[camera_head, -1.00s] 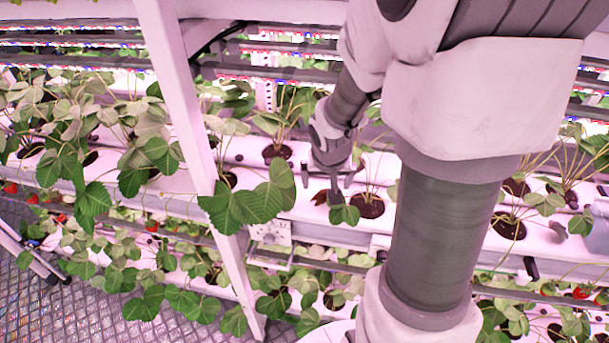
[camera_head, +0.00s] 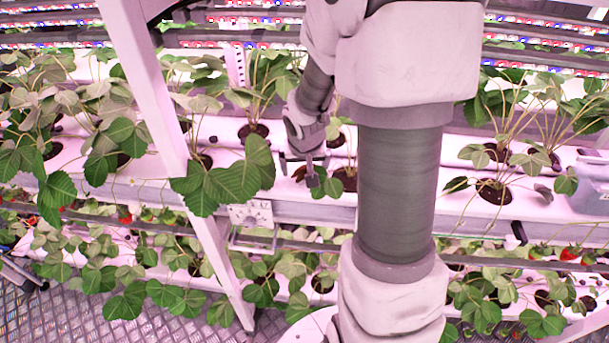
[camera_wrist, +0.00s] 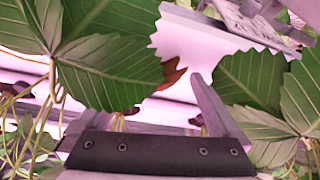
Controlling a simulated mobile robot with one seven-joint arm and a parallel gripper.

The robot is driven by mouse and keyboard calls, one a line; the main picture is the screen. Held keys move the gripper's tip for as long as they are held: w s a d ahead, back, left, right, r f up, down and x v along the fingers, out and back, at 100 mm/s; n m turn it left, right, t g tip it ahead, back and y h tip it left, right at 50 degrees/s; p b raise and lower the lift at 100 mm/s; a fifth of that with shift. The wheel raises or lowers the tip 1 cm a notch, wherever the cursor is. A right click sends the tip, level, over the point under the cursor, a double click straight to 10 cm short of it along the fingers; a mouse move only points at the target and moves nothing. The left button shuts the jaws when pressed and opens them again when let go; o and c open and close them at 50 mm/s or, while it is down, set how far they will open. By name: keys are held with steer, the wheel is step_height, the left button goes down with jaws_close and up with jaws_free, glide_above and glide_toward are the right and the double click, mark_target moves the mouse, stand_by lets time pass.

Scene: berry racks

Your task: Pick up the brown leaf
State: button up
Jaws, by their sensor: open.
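The brown leaf (camera_wrist: 173,75) shows in the wrist view as a small reddish-brown piece, partly hidden behind a large green leaf. It lies ahead of my gripper (camera_wrist: 148,95), roughly between the fingers. My gripper is open and empty; its right finger is plain to see, while green leaves cover much of the left one. In the head view the brown leaf (camera_head: 299,173) is a small dark patch at the white trough, beside a plant pot. My gripper (camera_head: 302,170) is right by it there. Whether they touch I cannot tell.
Large green leaves (camera_wrist: 110,70) crowd the fingers on both sides. A white slanted post (camera_head: 150,90) stands left of my arm. The white trough (camera_head: 400,207) holds several strawberry plants. A lower row with red berries (camera_head: 570,254) runs beneath.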

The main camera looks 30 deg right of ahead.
steer(key=c, duration=1.1)
steer(key=shift+r, duration=0.15)
